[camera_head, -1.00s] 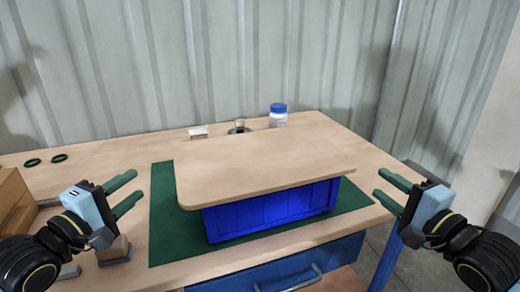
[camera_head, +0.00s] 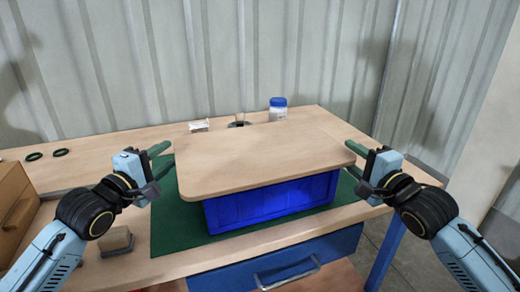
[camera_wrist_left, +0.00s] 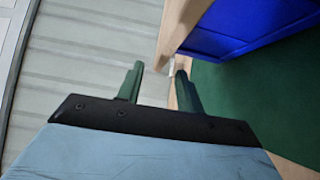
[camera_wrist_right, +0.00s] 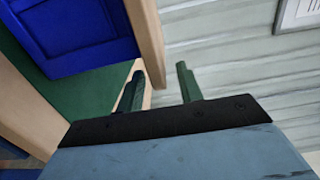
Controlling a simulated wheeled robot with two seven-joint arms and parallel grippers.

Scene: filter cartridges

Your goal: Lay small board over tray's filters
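The small wooden board (camera_head: 265,160) lies flat across the top of the blue tray (camera_head: 270,207) and overhangs it at both ends. Any filters inside are hidden under the board. My left gripper (camera_head: 162,157) is open at the board's left end; in the left wrist view the board's edge (camera_wrist_left: 185,22) lies just ahead of the fingers, in line with the gap. My right gripper (camera_head: 357,159) is open at the right end; the right wrist view shows the board's edge (camera_wrist_right: 147,40) just ahead of its gap. I cannot tell whether either finger pair overlaps the board.
The tray stands on a green mat (camera_head: 180,228) on the wooden bench (camera_head: 120,145). A blue-lidded jar (camera_head: 278,110) and a small white item (camera_head: 199,126) stand behind. Two dark rings (camera_head: 60,152) lie at the back left. A wooden box (camera_head: 15,200) and a small block (camera_head: 116,240) are at left.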

